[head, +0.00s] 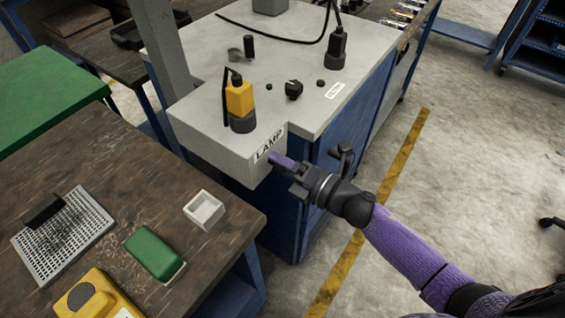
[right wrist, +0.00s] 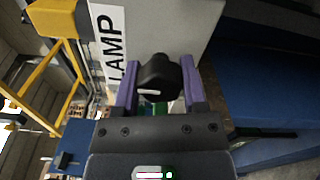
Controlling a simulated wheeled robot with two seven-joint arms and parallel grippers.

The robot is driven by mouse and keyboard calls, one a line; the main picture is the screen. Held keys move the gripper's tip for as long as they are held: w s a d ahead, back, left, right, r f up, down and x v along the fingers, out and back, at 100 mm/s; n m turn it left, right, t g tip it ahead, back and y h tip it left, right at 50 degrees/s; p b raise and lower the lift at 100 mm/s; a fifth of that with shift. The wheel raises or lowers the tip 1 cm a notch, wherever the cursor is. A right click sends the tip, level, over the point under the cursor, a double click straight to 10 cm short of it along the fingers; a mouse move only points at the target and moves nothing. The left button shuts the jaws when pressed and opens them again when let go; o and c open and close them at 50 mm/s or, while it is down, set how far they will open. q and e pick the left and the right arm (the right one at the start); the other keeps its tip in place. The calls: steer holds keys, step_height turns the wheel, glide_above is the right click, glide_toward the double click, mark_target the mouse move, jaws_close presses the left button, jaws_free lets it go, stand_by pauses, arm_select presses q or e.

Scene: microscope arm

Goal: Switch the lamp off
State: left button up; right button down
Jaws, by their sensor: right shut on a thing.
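A grey box with a white LAMP label (head: 269,146) sticks out at the front corner of the grey cabinet top. The label also shows in the right wrist view (right wrist: 108,45). A black knob (right wrist: 160,78) with a white mark sits on the box beside the label; in the head view my gripper hides it. My right gripper (head: 281,163) is at the box's front face. In the right wrist view its purple fingers (right wrist: 160,88) are on both sides of the knob, shut on it. The white mark points left in that view. My left gripper is not in view.
On the cabinet top stand a yellow and black device (head: 239,98), another black knob (head: 293,89) and a black cable connector (head: 337,48). The wooden table at left holds a white tray (head: 204,209), a green box (head: 155,252) and a perforated plate (head: 75,232).

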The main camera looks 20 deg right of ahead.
steer(key=shift+c, duration=0.7)
jaws_free()
steer(key=v, duration=1)
steer(key=shift+p, duration=0.3)
